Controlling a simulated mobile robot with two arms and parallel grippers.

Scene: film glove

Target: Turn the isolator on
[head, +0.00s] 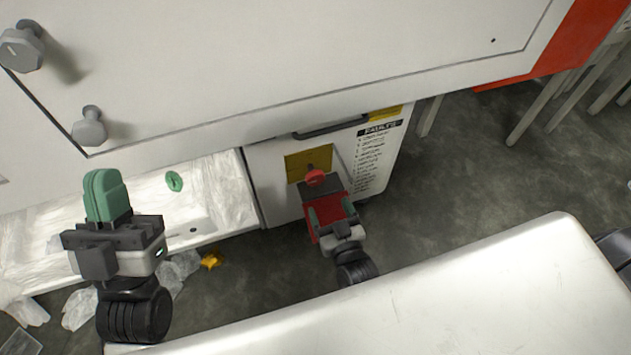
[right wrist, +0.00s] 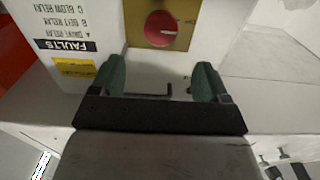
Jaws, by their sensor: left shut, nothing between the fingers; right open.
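The isolator is a red round knob (head: 315,178) on a yellow plate (head: 308,160), on the front of a white cabinet (head: 272,185). In the right wrist view the red knob (right wrist: 160,28) shows a pale mark on its right side. My right gripper (head: 331,210) is open in front of the cabinet, near the knob. In the right wrist view its green fingertips (right wrist: 160,72) stand apart, with the knob beyond them and nothing between them. My left gripper (head: 104,195) is shut and empty at the left, away from the knob.
A FAULTS label (head: 380,128) and a dark handle (head: 330,127) are on the cabinet. A large white machine body (head: 250,60) overhangs it. A plastic-covered tray (head: 225,190) lies left, with a green piece (head: 174,181). A yellow scrap (head: 210,260) lies on the floor.

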